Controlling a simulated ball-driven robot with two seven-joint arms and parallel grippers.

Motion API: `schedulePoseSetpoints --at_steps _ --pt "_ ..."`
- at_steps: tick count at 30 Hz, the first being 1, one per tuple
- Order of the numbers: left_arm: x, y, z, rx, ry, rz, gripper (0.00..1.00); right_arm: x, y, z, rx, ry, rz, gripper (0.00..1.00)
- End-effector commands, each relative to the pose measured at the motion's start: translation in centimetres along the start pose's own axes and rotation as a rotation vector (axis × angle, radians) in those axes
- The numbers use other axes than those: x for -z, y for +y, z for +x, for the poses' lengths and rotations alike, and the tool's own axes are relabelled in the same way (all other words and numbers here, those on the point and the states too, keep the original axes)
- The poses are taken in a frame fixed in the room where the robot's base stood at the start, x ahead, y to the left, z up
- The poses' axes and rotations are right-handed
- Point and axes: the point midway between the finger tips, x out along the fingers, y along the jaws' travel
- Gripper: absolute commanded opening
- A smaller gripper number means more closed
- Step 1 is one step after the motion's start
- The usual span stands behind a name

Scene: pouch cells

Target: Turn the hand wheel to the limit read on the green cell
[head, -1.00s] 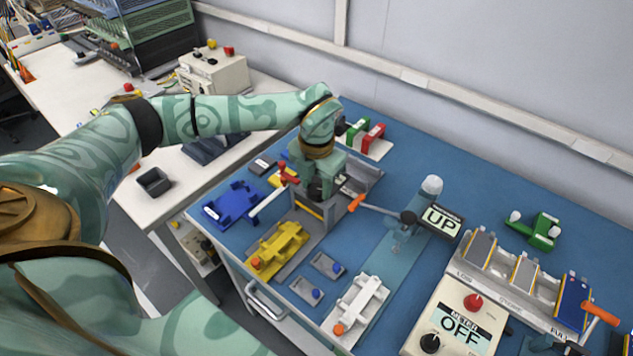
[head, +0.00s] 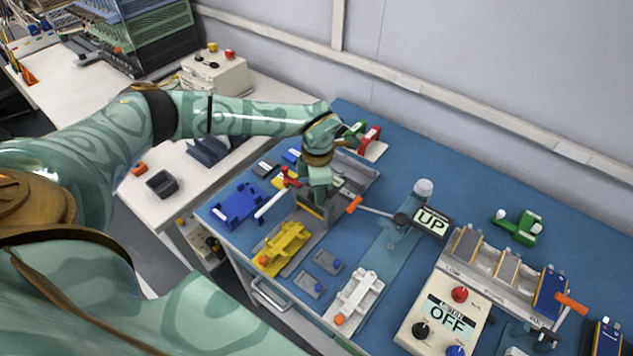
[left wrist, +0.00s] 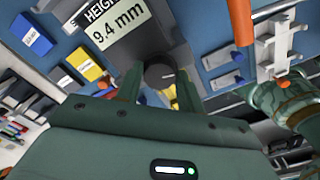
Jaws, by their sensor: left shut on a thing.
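My left gripper (head: 316,200) reaches down over a grey height device in the middle left of the blue bench. In the left wrist view its fingers (left wrist: 158,86) are shut on a dark round hand wheel (left wrist: 159,74), one on each side. Beside the wheel, a display (left wrist: 122,28) reads "HEIGHT 9.4 mm". In the head view my gripper hides the wheel. A green piece with white knobs (head: 519,227) lies at the back right, apart from the gripper; I cannot tell whether it is the green cell, and no limit is readable on it. My right gripper is not in view.
A yellow fixture (head: 284,245), a blue fixture (head: 238,203) and a white fixture (head: 357,297) surround the device. An orange-handled lever (head: 355,205) reaches close to my gripper.

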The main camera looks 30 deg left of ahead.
Motion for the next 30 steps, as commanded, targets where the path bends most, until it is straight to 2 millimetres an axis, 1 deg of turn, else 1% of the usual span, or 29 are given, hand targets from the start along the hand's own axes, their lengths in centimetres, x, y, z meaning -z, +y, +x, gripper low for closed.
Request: schedulePoseSetpoints --at_steps 1,9,30 --pt "-0.1 0.0 -0.4 -0.002 -0.002 0.043 0.15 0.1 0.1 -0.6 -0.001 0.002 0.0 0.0" --pt "-0.1 0.1 -0.4 -0.004 -0.002 0.299 0.15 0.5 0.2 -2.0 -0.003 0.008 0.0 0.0" --pt "0.0 0.0 -0.3 -0.005 -0.001 0.964 0.15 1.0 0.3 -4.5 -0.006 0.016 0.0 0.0"
